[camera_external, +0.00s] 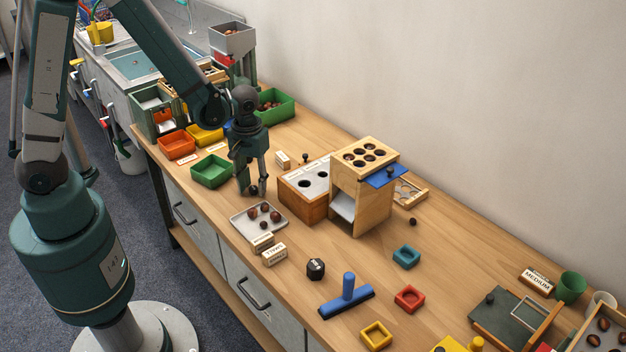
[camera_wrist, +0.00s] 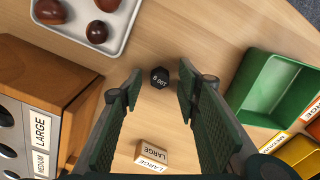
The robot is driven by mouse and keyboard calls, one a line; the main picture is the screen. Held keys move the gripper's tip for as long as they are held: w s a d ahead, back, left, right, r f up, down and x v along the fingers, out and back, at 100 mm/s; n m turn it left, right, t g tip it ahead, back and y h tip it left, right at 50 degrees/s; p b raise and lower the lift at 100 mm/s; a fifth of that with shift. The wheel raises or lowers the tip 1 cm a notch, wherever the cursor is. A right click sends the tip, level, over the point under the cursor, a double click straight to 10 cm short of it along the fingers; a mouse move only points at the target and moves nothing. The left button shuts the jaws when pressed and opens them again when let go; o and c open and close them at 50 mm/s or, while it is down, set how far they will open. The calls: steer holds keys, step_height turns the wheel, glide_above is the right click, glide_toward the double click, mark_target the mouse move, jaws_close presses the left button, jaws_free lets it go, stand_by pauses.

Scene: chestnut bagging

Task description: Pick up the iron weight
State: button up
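A small black weight (camera_wrist: 160,78) with pale marking lies on the wooden bench in the wrist view, framed between the two fingertips. My gripper (camera_external: 254,188) is open and points down over the bench in the external view, between the green tray and the chestnut tray. The weight there is mostly hidden by the fingers. Both green-padded fingers show apart in the wrist view, with clear gaps either side of the weight; I cannot tell how far below the tips it lies. A second black, many-sided weight (camera_external: 316,268) stands farther forward on the bench.
A grey tray of chestnuts (camera_external: 257,236) and a green tray (camera_external: 211,183) flank my gripper. A wooden box with holes (camera_external: 300,197) stands close to the right. A "LARGE" label block (camera_wrist: 152,154) lies nearby. A blue-handled scraper (camera_external: 347,300) lies farther forward.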

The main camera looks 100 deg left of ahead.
mark_target(254, 188)
steer(key=shift+c, duration=0.2)
steer(key=c, duration=1)
steer(key=shift+r+p, duration=1.45)
steer(key=shift+r, duration=3.55)
